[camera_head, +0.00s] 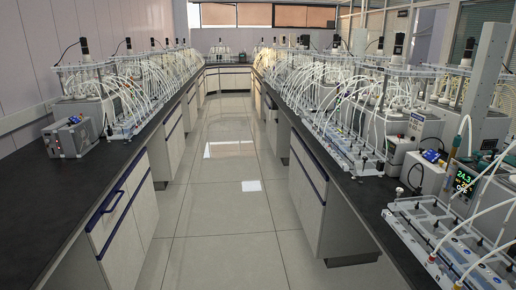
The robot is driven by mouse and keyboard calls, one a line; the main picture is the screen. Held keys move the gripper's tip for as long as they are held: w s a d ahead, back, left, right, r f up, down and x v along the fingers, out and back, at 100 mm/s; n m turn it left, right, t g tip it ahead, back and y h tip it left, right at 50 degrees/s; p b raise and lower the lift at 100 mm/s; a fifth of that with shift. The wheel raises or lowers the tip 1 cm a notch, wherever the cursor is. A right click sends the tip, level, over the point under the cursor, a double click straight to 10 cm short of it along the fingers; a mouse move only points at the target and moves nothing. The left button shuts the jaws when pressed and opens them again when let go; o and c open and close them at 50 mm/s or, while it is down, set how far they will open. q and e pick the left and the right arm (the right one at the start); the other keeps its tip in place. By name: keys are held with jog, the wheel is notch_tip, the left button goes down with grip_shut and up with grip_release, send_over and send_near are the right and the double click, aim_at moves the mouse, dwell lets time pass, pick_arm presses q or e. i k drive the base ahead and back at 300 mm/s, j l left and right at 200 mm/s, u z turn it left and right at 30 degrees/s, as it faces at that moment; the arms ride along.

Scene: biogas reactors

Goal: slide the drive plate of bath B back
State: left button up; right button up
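Neither of my grippers is in view. Reactor baths with tubes, bottles and dark motors on top line both benches. A bath unit with a motor (84,47) stands at the front of the left bench. Another bath with a motor (398,45) stands on the right bench. No letter B can be read on any of them, so I cannot tell which is bath B. A drive plate cannot be made out among the tubes and frames at this distance.
A black-topped left bench (65,190) and right bench (340,190) run away from me. The tiled aisle (222,200) between them is clear. A grey box (70,137) sits on the left bench. A controller with a lit display (465,181) and a white tube rack (450,235) stand at the near right.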

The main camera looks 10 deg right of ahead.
aim_at(394, 55)
jog(key=i, duration=2.5)
jog(key=i+z, duration=0.25)
jog(key=i, duration=0.15)
jog(key=i+j+z, duration=0.25)
jog(key=i, duration=0.2)
jog(key=i+j+z, duration=0.1)
jog(key=i+z, duration=0.15)
jog(key=i, duration=0.15)
